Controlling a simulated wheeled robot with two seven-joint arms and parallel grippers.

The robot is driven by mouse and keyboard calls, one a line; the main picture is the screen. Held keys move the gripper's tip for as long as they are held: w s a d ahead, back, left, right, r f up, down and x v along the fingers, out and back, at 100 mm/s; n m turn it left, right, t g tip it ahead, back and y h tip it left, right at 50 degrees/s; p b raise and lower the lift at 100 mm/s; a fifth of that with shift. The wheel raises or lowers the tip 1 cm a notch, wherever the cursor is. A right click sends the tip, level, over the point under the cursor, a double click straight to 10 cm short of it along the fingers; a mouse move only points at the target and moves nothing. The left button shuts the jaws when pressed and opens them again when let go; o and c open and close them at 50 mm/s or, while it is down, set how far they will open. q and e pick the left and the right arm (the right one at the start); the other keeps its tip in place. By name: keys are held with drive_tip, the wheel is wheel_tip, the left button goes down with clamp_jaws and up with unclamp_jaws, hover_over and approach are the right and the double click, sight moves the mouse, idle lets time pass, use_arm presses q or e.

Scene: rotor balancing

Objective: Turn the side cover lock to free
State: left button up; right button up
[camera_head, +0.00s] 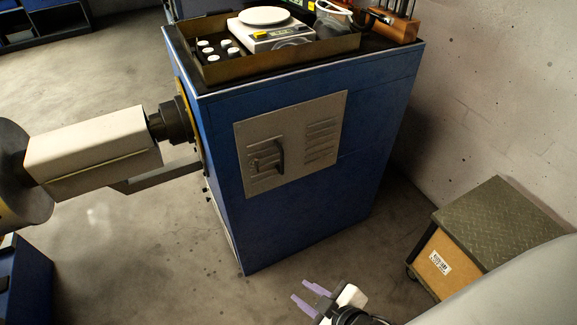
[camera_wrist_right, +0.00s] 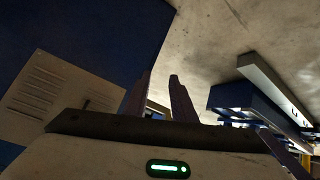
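The side cover is a grey louvred panel (camera_head: 318,122) on the side of a blue cabinet (camera_head: 290,225). A dark upright handle-like part (camera_head: 279,155) is on its left half; I cannot make out a separate lock or its setting. The cover also shows at the left of the right wrist view (camera_wrist_right: 40,88), tilted. My right gripper (camera_head: 308,296) has purple fingers and is low in front of the cabinet, apart from the cover. Its fingers (camera_wrist_right: 157,98) are apart with nothing between them. My left gripper is not in view.
A tray (camera_head: 290,66) with a white scale (camera_head: 275,35) and small white pieces sits on the cabinet top. A white machine housing (camera_head: 90,150) joins the cabinet's left side. A wheeled crate (camera_head: 445,262) stands at right near the wall. Bare floor lies before the cabinet.

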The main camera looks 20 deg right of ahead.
drive_tip(key=w+d+n+t+h+b, duration=0.1)
drive_tip(key=w+d+n+t+b, duration=0.15)
drive_tip(key=w+n, duration=0.65)
drive_tip(key=n+t+b, duration=0.5)
drive_tip(key=n+t, duration=0.1)
drive_tip(key=n, duration=1.5)
approach(256, 166)
drive_tip(key=w+b, duration=0.1)
drive_tip(key=w, duration=0.7)
drive_tip(key=shift+w, duration=0.2)
drive_tip(key=shift+a, duration=0.15)
clamp_jaws()
